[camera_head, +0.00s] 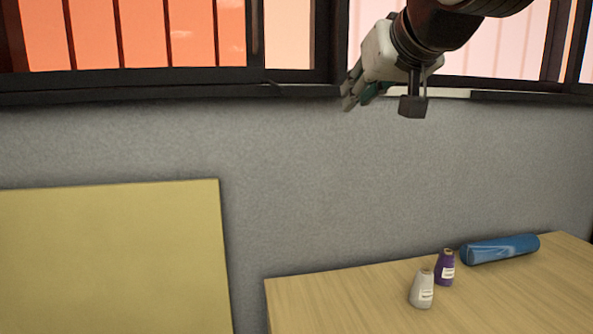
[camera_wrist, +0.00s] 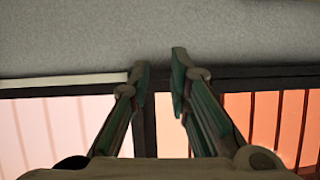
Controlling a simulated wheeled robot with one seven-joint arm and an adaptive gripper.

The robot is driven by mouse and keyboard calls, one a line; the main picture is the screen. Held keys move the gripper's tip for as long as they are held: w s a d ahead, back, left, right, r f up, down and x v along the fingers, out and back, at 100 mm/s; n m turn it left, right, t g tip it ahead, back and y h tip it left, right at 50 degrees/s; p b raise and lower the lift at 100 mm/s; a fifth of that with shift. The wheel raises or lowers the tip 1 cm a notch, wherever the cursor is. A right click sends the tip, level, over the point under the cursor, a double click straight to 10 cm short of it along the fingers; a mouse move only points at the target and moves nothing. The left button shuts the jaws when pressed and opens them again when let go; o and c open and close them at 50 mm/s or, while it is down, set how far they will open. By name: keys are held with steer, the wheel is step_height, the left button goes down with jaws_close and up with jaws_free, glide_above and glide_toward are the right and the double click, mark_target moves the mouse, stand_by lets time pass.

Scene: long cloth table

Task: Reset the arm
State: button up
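My gripper (camera_head: 357,95) hangs high in the upper right of the head view, in front of the window ledge and well above the wooden table (camera_head: 340,300). Its fingers point down and to the left. In the wrist view the two fingers of my gripper (camera_wrist: 159,72) stand apart with a gap between them. Only the grey wall and the dark window frame show in that gap, so it is open and empty.
A white spool (camera_head: 422,289), a purple spool (camera_head: 445,268) and a blue roll (camera_head: 500,249) sit on the table's right part. A yellow panel (camera_head: 110,260) stands at the left. Behind is a grey wall (camera_head: 310,180) with windows (camera_head: 140,35) above. The table's left part is clear.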

steer(key=s+d+f+m+g+h, duration=0.1)
steer(key=s+d+f+g, duration=0.2)
steer(key=s+f, duration=0.8)
steer(key=s+d+f+m+g+h, duration=0.1)
steer(key=s+d+f, duration=0.5)
steer(key=s+f, duration=0.6)
step_height(320, 180, down, 3)
steer(key=g+h, duration=0.1)
steer(key=g, duration=0.1)
steer(key=shift+f+g+b, duration=0.15)
steer(key=shift+g+b, duration=0.15)
steer(key=shift+g, duration=0.1)
